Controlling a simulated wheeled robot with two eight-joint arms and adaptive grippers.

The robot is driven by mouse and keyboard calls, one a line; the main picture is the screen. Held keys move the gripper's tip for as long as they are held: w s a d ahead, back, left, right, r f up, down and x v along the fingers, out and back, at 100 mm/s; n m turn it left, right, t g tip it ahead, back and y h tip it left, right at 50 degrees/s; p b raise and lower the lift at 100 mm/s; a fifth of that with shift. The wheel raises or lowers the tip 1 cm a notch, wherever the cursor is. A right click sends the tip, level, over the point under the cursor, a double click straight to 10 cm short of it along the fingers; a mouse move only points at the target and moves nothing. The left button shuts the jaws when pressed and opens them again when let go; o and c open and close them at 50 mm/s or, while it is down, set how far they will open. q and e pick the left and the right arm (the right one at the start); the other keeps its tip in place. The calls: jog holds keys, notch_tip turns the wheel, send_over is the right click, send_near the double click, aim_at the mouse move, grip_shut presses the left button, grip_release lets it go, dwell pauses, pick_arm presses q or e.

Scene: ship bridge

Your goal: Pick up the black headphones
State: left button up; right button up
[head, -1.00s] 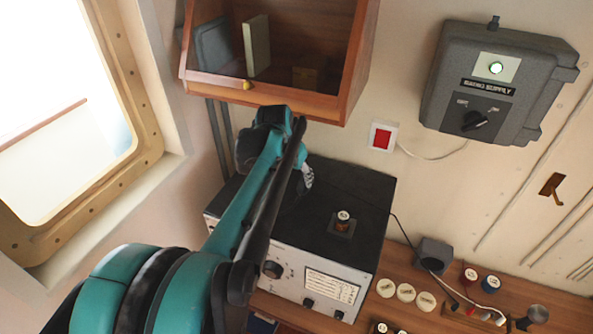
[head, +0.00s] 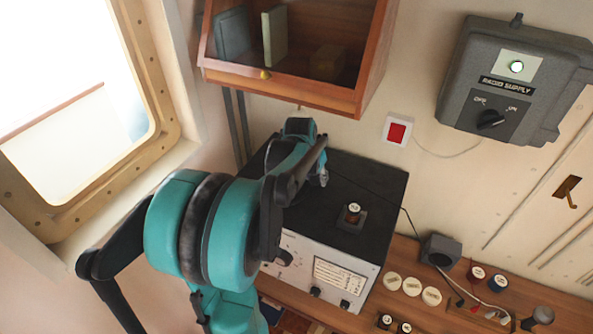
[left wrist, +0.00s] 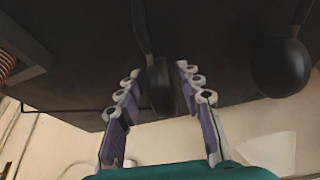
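The black headphones (left wrist: 161,88) show in the left wrist view as two dark ear cups, with thin band arms running up out of the picture. They are against the dark top of the radio set. My left gripper (left wrist: 158,72) is open, with one finger on each side of the nearer ear cup and small gaps showing. The other ear cup (left wrist: 282,66) is to the right, outside the fingers. In the head view my left gripper (head: 322,178) is over the black-topped radio set (head: 372,176); my arm largely hides the headphones there. My right gripper is not in view.
A small spool-like item on a square base (head: 352,215) stands on the radio set. A wooden wall cabinet (head: 285,88) hangs close above my arm. A window (head: 75,100) is at left. Round white discs (head: 411,286) and a small dark box (head: 440,250) are on the wooden desk.

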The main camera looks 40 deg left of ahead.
pick_arm(q)
jog(key=shift+w, duration=0.1)
jog(key=c, duration=0.4)
jog(key=shift+c, duration=0.2)
jog(key=shift+r, duration=0.1)
